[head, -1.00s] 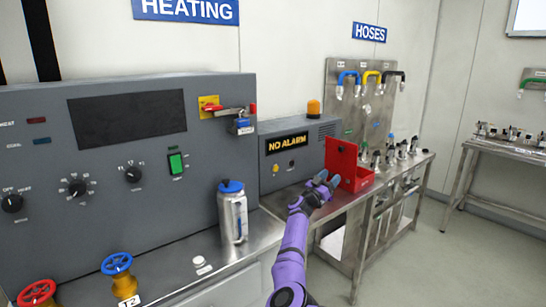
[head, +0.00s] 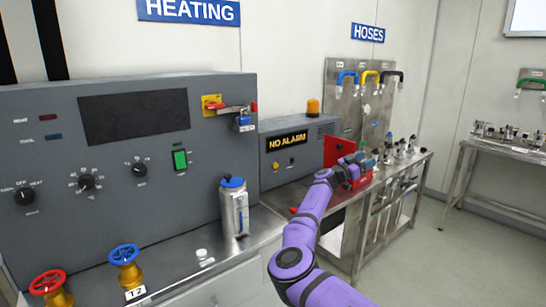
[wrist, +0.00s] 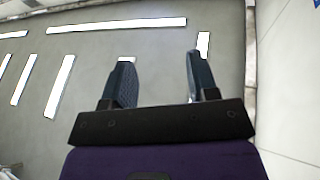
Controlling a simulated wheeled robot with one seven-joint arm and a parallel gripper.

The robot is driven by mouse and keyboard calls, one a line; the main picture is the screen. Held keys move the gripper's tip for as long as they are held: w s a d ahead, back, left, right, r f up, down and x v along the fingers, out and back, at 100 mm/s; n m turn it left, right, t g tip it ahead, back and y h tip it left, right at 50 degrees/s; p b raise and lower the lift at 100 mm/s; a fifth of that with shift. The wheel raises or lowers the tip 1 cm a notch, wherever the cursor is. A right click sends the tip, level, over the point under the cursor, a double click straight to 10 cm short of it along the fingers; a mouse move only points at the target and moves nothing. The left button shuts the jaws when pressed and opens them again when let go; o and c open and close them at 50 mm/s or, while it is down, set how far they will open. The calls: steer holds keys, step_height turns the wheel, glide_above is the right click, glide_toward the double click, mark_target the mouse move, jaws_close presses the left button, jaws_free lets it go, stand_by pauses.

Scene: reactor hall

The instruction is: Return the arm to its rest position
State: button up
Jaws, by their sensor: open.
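My purple arm reaches up from the bottom of the head view toward the red box (head: 335,150) on the steel bench. My gripper (head: 362,158) is in front of that box and hides part of it. In the wrist view my gripper (wrist: 160,75) is open, its two dark fingers apart with nothing between them. Behind the fingers the wrist view shows a grey surface with bright white strips.
A grey heating panel (head: 120,150) stands at left, with a steel bottle (head: 234,210) in front. Red (head: 48,282) and blue (head: 124,254) valve wheels are at lower left. Hoses (head: 371,78) hang behind the bench. Floor (head: 430,260) is clear at right.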

steer(key=s+d+r+m+g+y, duration=0.1)
steer(key=s+d+r+m+g, duration=0.2)
steer(key=d, duration=0.4)
steer(key=s+d+r+g+y, duration=0.1)
steer(key=s+d+g+y, duration=0.15)
steer(key=s+d, duration=0.35)
steer(key=s+d+r+m+g+y, duration=0.1)
steer(key=s+d+r+m+g, duration=0.15)
steer(key=d, duration=0.45)
steer(key=s+d+f+n+g+y, duration=0.1)
steer(key=s+d+y, duration=0.2)
steer(key=s, duration=0.4)
steer(key=s+d+f+n+g+y, duration=0.1)
steer(key=s+d+y, duration=0.3)
steer(key=s, duration=0.3)
steer(key=s+a+r+n+t+y, duration=0.2)
steer(key=s+a+n, duration=0.4)
steer(key=s+a, duration=0.4)
steer(key=s+a+r+n+t+y, duration=0.3)
steer(key=s+a+r+n, duration=0.3)
steer(key=s+a, duration=0.5)
steer(key=s+a+r+n+t+y, duration=0.2)
steer(key=s+a+r+n+y, duration=0.2)
steer(key=s+a, duration=0.6)
steer(key=s+n, duration=0.2)
steer(key=s, duration=0.4)
steer(key=shift+s+a, duration=0.15)
steer(key=shift+s, duration=0.15)
